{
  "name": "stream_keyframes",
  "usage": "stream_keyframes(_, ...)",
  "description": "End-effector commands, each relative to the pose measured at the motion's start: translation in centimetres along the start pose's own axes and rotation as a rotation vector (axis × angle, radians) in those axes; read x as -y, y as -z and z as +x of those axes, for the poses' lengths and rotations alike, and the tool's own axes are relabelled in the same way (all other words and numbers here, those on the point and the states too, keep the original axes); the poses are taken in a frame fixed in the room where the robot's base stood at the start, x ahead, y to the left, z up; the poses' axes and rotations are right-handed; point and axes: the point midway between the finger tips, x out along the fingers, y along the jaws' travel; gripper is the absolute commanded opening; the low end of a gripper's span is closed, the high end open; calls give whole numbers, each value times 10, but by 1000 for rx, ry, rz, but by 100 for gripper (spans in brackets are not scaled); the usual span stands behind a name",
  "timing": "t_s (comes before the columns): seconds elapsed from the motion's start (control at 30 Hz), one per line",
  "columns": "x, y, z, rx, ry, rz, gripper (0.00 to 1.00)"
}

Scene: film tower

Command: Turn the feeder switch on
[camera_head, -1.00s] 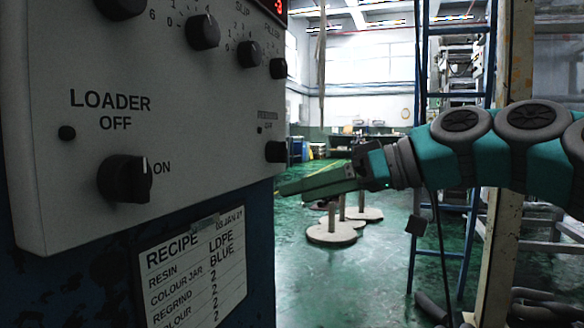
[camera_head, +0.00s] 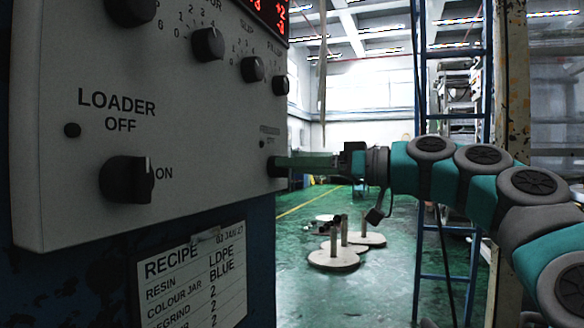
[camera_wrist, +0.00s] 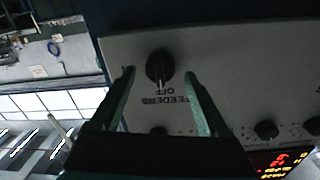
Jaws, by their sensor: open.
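The feeder switch (camera_wrist: 157,66) is a round dark knob on the grey control panel. In the wrist view its label reads upside down, and its pale pointer mark faces the word OFF. My gripper (camera_wrist: 159,75) is open, with one green finger on each side of the knob. I cannot tell whether the fingers touch it. In the head view my gripper (camera_head: 284,162) reaches in from the right to the panel's right edge. The feeder switch there (camera_head: 276,170) is a small dark shape, partly hidden by the fingers.
The loader switch (camera_head: 127,180) sits at the panel's lower left, with several dial knobs and a red display above. A recipe sheet (camera_head: 195,280) hangs below. A blue ladder (camera_head: 420,215) and round-based stands (camera_head: 335,258) are behind, with open green floor around the stands.

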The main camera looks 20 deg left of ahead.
Motion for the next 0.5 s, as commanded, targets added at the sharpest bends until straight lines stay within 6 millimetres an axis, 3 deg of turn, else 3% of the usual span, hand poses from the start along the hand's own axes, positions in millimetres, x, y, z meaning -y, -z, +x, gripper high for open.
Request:
stream_keyframes(0.1,1,0,13,0,1,-1,79)
stream_keyframes(0.37,1,1,16,-2,0,-1,79)
stream_keyframes(0.5,0,1,16,-2,-1,-1,66)
